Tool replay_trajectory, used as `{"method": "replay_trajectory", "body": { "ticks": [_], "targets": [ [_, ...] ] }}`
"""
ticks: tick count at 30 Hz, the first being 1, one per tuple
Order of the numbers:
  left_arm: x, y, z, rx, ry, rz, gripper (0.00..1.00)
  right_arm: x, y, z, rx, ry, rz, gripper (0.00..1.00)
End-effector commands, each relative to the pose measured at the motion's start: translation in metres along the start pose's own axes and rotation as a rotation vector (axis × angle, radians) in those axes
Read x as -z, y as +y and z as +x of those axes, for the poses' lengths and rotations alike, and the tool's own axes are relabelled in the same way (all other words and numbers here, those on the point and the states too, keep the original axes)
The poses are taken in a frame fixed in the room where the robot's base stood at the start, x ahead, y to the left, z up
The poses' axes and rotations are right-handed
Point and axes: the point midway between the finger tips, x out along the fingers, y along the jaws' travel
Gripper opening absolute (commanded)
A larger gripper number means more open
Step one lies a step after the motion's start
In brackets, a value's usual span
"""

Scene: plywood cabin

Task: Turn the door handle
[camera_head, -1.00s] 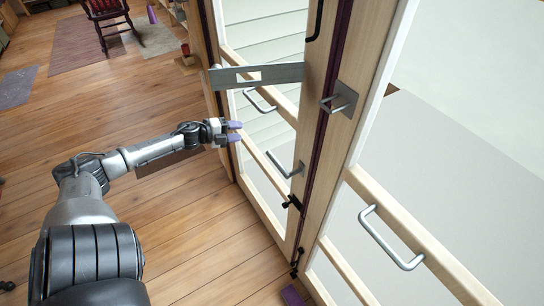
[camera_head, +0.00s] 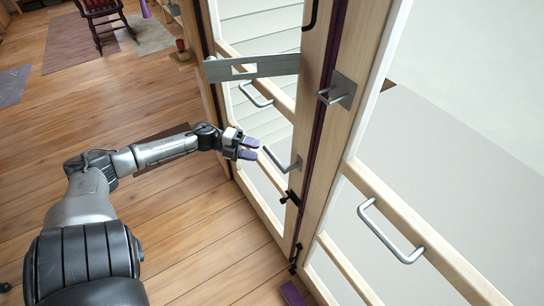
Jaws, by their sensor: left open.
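Glazed doors with pale wooden frames stand at the centre and right. A larger silver handle (camera_head: 388,232) is on the right door's rail. My left gripper (camera_head: 257,148) is open and empty, its purple-tipped fingers pointing right. In the picture it lies just left of the lower handle; I see no contact. My right gripper is out of view.
Black bolts (camera_head: 291,198) are lower down. A small purple piece (camera_head: 293,294) lies at the bottom edge. Wooden floor (camera_head: 110,120) is open at left.

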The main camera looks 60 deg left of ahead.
Motion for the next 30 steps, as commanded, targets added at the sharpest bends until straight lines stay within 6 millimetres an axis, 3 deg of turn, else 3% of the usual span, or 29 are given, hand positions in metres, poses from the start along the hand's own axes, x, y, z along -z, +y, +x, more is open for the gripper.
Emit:
{"method": "replay_trajectory", "body": {
  "ticks": [6, 12, 28, 30],
  "targets": [
    [0.0, 0.0, 0.038, 0.002, 0.001, 0.002, 0.44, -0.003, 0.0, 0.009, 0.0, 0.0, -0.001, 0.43],
    [0.0, 0.0, 0.058, 0.001, 0.0, 0.002, 0.44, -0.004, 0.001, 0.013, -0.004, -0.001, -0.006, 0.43],
    [0.0, 0.0, 0.067, 0.0, -0.001, 0.0, 0.44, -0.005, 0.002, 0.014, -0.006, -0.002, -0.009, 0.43],
    [0.0, 0.0, 0.067, 0.0, -0.001, 0.0, 0.38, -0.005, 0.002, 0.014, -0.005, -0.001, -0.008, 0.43]
  ]
}}
